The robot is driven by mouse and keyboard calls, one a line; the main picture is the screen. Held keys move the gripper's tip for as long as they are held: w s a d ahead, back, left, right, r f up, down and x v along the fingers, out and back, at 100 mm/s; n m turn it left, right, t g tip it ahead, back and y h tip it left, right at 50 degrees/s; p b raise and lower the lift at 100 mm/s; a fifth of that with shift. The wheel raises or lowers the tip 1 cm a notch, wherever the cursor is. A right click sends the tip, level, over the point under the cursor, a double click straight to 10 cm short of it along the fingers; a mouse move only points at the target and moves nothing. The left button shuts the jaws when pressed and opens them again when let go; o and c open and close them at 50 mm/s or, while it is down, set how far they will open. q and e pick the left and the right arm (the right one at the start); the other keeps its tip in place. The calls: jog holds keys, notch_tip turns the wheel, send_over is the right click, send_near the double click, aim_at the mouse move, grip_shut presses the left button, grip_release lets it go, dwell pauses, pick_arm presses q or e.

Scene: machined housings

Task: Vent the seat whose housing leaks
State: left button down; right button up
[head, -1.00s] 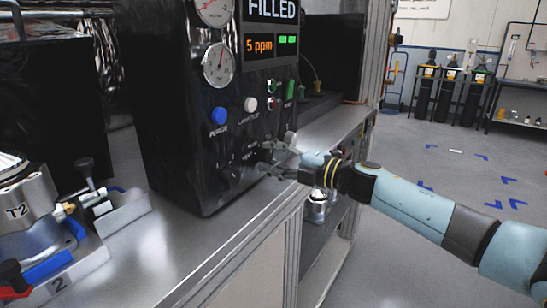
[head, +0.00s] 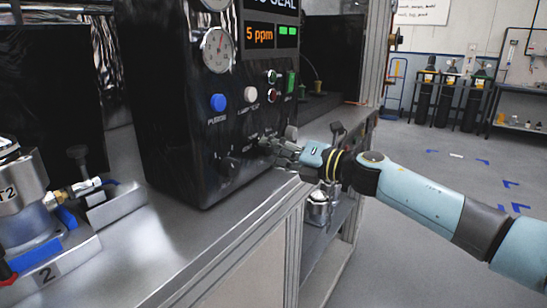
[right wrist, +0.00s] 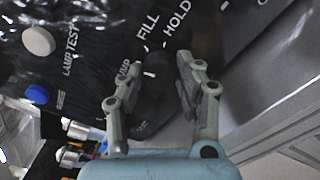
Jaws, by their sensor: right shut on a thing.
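My right gripper (head: 272,148) is at the lower front of a black control panel (head: 165,110). In the right wrist view its fingers (right wrist: 160,72) are shut on a dark selector knob (right wrist: 157,88), with labels FILL and HOLD around it. The panel's display (head: 271,36) reads "5 ppm", with a line above it, cut off at the top, ending in "SEAL". A metal housing marked T2 (head: 22,190) sits on a seat marked 2 (head: 85,252) at the left, with a brass fitting beside it. My left gripper is not in view.
The panel has a blue purge button (head: 218,102), a white lamp test button (head: 250,94), a gauge (head: 217,50) and another black knob (head: 228,166). The metal bench top (head: 165,235) is bare between seat and panel. Gas cylinders (head: 447,100) stand far behind.

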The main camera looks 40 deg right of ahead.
jog(key=n+b, duration=0.1)
jog(key=n, duration=0.1)
jog(key=n+b, duration=0.2)
jog(key=n, duration=0.1)
jog(key=shift+f+n, duration=0.25)
jog(key=shift+n, duration=0.05)
jog(key=n+b, duration=0.3)
jog(key=n, duration=0.2)
jog(key=shift+r, duration=0.1)
jog(key=shift+n, duration=0.3)
jog(key=o, duration=1.1)
jog(key=shift+o, duration=0.2)
jog(key=shift+r, duration=0.1)
